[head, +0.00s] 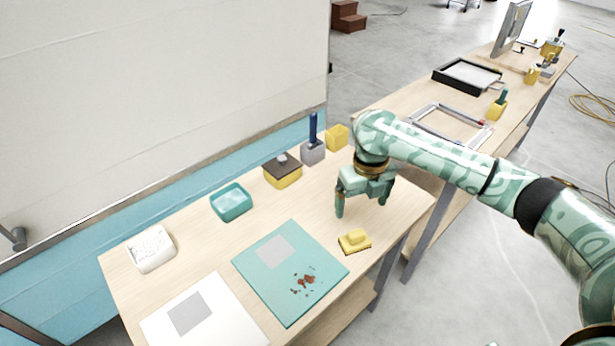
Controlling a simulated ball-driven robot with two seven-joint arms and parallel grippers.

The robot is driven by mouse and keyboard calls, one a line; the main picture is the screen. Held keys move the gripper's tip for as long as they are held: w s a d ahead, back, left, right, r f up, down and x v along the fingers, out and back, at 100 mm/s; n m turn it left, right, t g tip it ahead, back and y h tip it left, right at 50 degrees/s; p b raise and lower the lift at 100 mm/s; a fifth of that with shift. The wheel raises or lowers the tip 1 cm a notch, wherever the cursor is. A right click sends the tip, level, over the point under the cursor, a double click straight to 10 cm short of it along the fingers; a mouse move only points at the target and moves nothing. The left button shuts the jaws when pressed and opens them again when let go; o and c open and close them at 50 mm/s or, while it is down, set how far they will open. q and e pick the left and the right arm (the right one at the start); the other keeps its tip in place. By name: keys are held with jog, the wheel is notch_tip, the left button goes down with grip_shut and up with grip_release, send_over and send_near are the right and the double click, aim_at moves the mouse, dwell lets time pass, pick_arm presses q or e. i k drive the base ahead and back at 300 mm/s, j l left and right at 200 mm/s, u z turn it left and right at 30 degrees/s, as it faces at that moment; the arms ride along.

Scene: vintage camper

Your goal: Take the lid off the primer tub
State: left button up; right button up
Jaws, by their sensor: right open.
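A yellow tub (284,181), which looks like the primer tub, stands near the back edge of the near table. A dark brown lid (273,167) with a small grey knob (281,158) sits on top of it. My right gripper (362,206) points down above the right part of the table, to the right of the tub and apart from it. Its fingers are spread with nothing between them. My left gripper is not in view.
Beside the tub are a teal tray (231,215) and a grey holder (313,156) with a blue-handled tool. The camper wall (160,90) rises behind.

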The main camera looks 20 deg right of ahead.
aim_at(279, 167)
jog(key=i+l+u, duration=0.1)
jog(key=l+u, duration=0.2)
jog(key=u, duration=0.15)
jog(key=l+u, duration=0.7)
jog(key=u, duration=0.2)
